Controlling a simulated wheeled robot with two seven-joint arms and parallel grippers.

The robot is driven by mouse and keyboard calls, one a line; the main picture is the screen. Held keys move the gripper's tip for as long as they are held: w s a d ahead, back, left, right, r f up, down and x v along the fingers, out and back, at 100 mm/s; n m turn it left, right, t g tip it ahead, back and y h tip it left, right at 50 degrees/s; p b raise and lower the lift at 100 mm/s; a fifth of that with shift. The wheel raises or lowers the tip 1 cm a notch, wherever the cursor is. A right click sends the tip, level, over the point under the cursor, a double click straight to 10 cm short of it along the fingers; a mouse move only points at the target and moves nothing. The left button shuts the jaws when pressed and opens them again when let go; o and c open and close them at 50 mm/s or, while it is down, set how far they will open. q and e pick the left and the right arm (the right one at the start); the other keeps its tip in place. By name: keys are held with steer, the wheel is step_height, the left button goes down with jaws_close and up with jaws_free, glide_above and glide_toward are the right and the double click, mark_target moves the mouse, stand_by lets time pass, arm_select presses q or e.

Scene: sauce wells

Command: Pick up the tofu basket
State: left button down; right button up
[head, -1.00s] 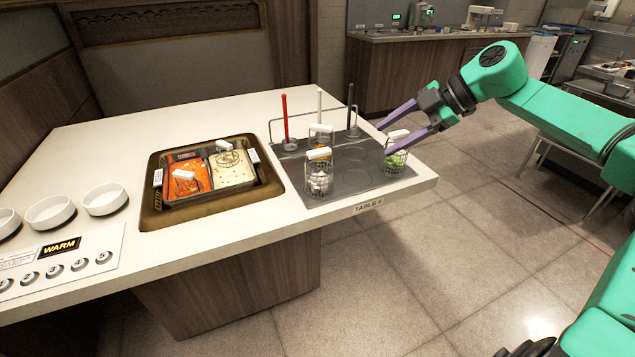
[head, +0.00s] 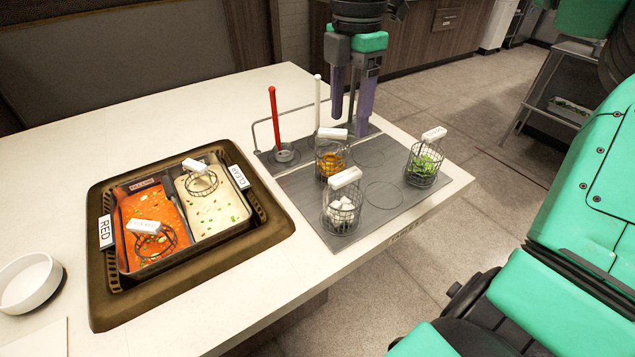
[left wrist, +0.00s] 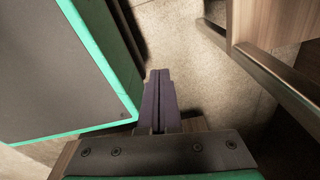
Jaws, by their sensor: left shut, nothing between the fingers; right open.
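The tofu basket (head: 341,216) is a wire basket with white cubes in it and a white handle on top. It stands upright at the front of the dark mat (head: 305,187) in the head view. My right gripper (head: 349,126) is open and empty, its purple fingers pointing down behind the basket with orange contents (head: 331,163). It is apart from the tofu basket, farther back on the table. My left gripper (left wrist: 160,76) shows only in the left wrist view, shut and empty, away from the table items.
A basket of greens (head: 423,167) stands on the mat's right. A red-handled tool (head: 274,115) and a pale one (head: 317,100) stand upright by a wire rack behind. A divided sauce pot (head: 175,262) with two baskets sits at left. A white bowl (head: 30,283) is farther left.

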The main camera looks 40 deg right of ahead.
glide_above(346, 175)
steer(key=f, duration=0.7)
steer(key=shift+s+f+b, duration=0.25)
steer(key=shift+f+b, duration=0.1)
steer(key=f, duration=0.6)
steer(key=shift+w+f, duration=0.3)
arm_select(q)
steer(key=shift+s+f, duration=0.15)
steer(key=shift+s, duration=0.25)
arm_select(e)
steer(key=shift+r, duration=0.1)
jaws_close()
